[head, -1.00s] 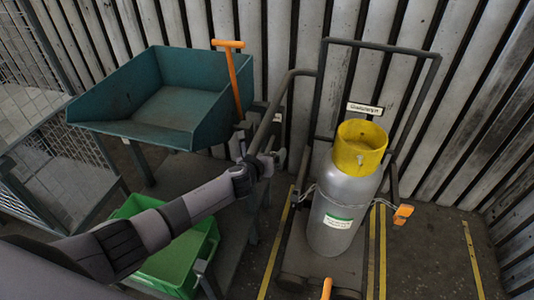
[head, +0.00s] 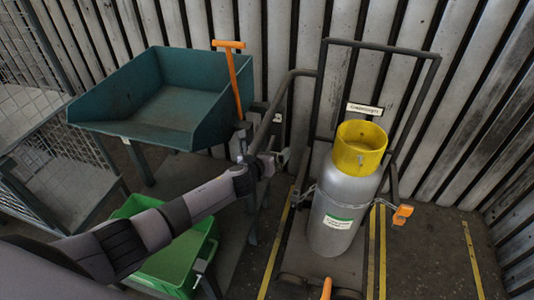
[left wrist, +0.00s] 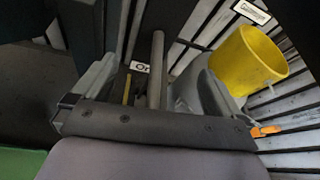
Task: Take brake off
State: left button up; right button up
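My left gripper (head: 275,160) is at the lower end of a bent grey bar (head: 268,118), left of the gas bottle trolley. In the left wrist view its two fingers (left wrist: 155,95) stand wide apart. An upright grey bar (left wrist: 157,65) shows between them; I cannot tell whether they touch it. No part is clearly marked as the brake. An orange-tipped lever (head: 326,288) shows at the trolley's front bottom edge. My right gripper is not in view.
A teal bin (head: 150,128) with an orange T-handle (head: 233,75) is behind left. A green crate (head: 170,268) is below my arm. Floor is clear at right.

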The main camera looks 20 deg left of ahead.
pick_arm(q)
jog(key=shift+s+a+r+p, duration=0.1)
jog(key=shift+s+a+p, duration=0.05)
jog(key=shift+s+p, duration=0.25)
jog(key=p+v, duration=0.1)
jog(key=v, duration=0.3)
jog(key=shift+r+p, duration=0.1)
jog(key=shift+p, duration=0.25)
jog(key=shift+v, duration=1.15)
